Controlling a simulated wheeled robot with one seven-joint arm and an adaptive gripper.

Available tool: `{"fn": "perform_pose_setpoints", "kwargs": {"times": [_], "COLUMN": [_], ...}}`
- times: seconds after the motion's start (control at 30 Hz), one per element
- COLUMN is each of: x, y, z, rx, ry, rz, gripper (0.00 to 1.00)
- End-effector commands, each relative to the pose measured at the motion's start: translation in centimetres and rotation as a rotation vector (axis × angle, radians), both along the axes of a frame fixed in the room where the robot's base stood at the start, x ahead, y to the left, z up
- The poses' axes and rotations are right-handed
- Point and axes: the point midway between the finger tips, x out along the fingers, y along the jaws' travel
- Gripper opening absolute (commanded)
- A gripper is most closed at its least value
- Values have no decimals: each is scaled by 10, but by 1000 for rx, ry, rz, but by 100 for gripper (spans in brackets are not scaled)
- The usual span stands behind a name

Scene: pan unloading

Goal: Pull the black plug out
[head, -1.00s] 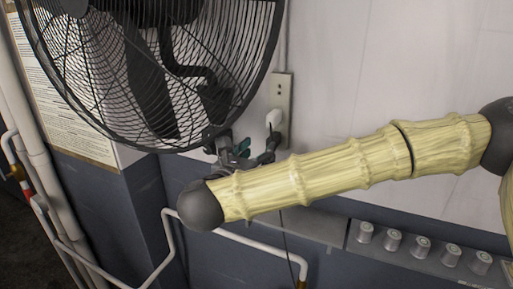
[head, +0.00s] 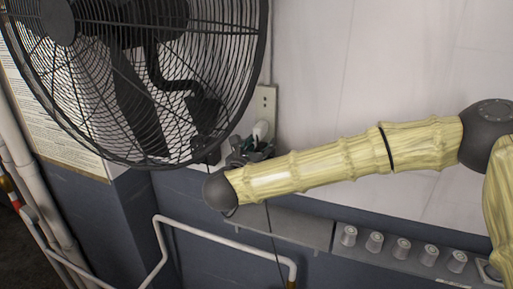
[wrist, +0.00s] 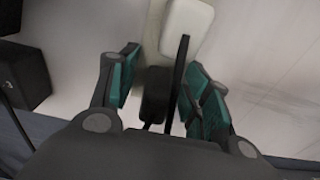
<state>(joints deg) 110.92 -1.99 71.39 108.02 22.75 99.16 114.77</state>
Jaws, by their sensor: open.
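The black plug (wrist: 155,95) shows in the wrist view, between the teal pads of my gripper (wrist: 165,88). The pads stand apart on either side of it, with a visible gap to the left pad. A thin dark strip runs beside the plug on its right. A white plug (wrist: 187,25) is just beyond it. In the head view the white plug (head: 260,131) sits on the beige outlet plate (head: 265,103). My open gripper (head: 248,152) is just below it, and the black plug cannot be made out there.
A large black caged fan (head: 135,75) hangs close on the left of the outlet. A white pipe rail (head: 225,243) runs below my arm. A ledge with several grey knobs (head: 402,248) is at the lower right. The white wall above my arm is clear.

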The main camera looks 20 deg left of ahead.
Motion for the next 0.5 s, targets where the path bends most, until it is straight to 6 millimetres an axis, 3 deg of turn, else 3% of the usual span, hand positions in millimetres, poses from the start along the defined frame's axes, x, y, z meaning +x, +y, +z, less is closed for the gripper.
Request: {"fn": "perform_pose_setpoints", "kwargs": {"times": [0.3, 0.5], "x": [1, 1], "y": [0, 0], "z": [-1, 0], "rx": [0, 0], "ry": [0, 0], "rz": [1, 1], "gripper": [46, 10]}}
